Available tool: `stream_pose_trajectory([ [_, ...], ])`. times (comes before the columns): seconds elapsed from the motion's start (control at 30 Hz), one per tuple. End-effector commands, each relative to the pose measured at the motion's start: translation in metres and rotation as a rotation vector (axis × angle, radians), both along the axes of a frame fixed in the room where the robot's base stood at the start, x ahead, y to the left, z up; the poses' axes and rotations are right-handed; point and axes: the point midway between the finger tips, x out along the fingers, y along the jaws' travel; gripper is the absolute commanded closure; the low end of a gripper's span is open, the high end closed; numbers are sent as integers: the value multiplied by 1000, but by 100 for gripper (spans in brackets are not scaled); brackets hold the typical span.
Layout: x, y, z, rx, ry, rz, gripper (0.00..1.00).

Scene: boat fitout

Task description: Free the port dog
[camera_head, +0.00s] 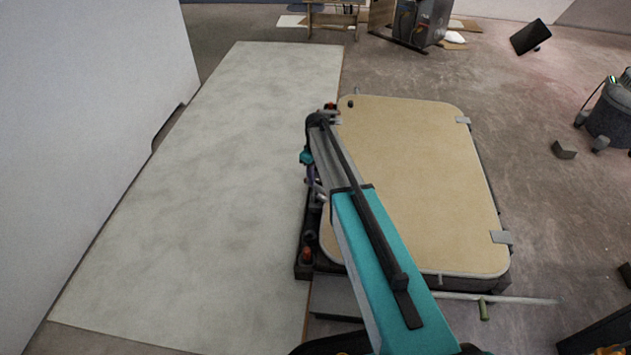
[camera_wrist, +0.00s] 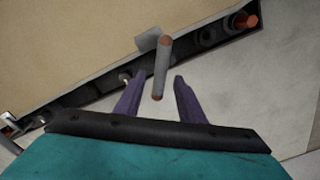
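The hatch lid (camera_head: 410,180) is a tan panel with a pale rim, lying shut in a dark frame. In the wrist view a grey bar with reddish ends (camera_wrist: 162,68), which looks like the dog's handle, stands out from a small grey plate at the lid's edge (camera_wrist: 148,40). My gripper (camera_wrist: 153,82) is open, with purple fingers on either side of the bar's near end. I see a gap to each finger; depth is hard to judge. In the head view my gripper (camera_head: 311,178) is at the lid's left edge, and my arm hides most of that edge.
An orange-red knob (camera_head: 306,255) sits at the frame's near left corner; it also shows in the wrist view (camera_wrist: 246,21). Grey hinge-like plates (camera_head: 501,237) are on the lid's right side. A rod with a green grip (camera_head: 484,310) lies at the near side. The pale panel (camera_head: 190,190) is clear.

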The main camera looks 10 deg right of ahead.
Motion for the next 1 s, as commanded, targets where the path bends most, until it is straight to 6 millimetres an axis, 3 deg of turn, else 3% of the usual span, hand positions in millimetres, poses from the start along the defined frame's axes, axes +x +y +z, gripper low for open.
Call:
stream_pose_trajectory([
  [0.1, 0, 0, 23, 0, -3, 0, 64],
  [0.4, 0, -1, 59, -1, -2, 0, 64],
  [1.0, 0, -1, 65, -1, -1, -1, 64],
])
